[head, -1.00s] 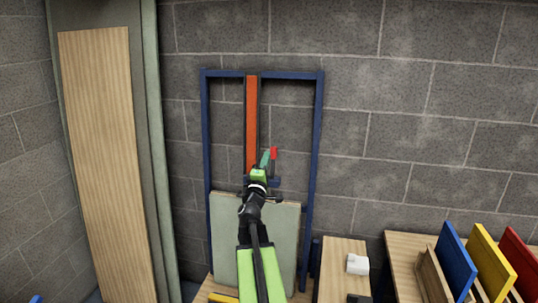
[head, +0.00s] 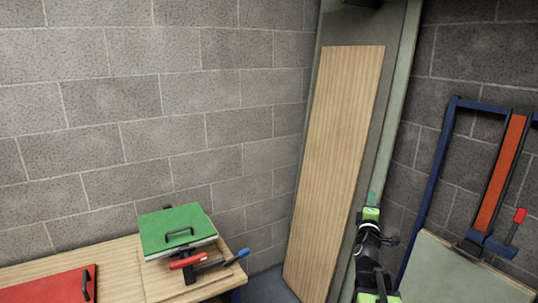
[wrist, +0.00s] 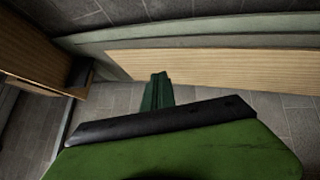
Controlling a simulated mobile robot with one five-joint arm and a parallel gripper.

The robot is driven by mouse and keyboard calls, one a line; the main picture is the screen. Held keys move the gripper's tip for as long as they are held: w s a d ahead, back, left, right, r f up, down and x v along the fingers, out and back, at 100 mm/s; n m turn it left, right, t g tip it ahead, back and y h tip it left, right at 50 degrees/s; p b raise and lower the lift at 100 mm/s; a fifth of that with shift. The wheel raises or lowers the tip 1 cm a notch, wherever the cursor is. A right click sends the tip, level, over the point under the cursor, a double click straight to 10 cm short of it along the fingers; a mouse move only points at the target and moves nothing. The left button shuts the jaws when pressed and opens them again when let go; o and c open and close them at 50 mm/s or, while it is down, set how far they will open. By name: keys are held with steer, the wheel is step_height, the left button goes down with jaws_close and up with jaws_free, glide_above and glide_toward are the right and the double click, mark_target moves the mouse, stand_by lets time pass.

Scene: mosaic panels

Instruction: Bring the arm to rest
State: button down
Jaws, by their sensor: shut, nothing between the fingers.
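My gripper (head: 372,198) is at the right of the middle in the head view, in front of the edge of the tall wooden panel. My arm rises from the lower edge of the picture, bent upward. In the wrist view, the dark green fingers (wrist: 158,92) are together with nothing between them. They appear clear of any surface.
The tall wooden panel (head: 337,160) leans in a grey-green frame. A blue frame (head: 432,180) with a red-handled clamp (head: 514,228) stands at right. At left, a table (head: 120,262) holds a green-lidded box (head: 172,229) and a red panel (head: 45,287). Open floor lies between.

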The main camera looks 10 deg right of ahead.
steer(key=w+a+f+n+g+y, duration=0.15)
steer(key=a+f+y, duration=0.3)
steer(key=a, duration=0.45)
steer(key=a+f+g+y, duration=0.25)
steer(key=a+f, duration=0.25)
steer(key=a, duration=0.4)
steer(key=w+a+f+g+y, duration=0.1)
steer(key=a+f+y, duration=0.35)
steer(key=a, duration=0.45)
steer(key=s+a+f+m+g, duration=0.4)
steer(key=s+a+f+g, duration=0.15)
steer(key=s+f, duration=0.4)
steer(key=s+d+f+m+g+h, duration=0.1)
steer(key=s+f+m+g, duration=0.1)
steer(key=s+m+g, duration=0.2)
steer(key=s+d+f+m+g+h, duration=0.1)
steer(key=s+d+f+m+g, duration=0.1)
steer(key=s+m, duration=0.4)
steer(key=s+f+g, duration=0.1)
steer(key=s, duration=0.3)
steer(key=shift+d+f+g, duration=0.2)
steer(key=shift+f+g, duration=0.1)
steer(key=shift+g, duration=0.05)
steer(key=shift+m, duration=0.25)
steer(key=shift+d, duration=0.15)
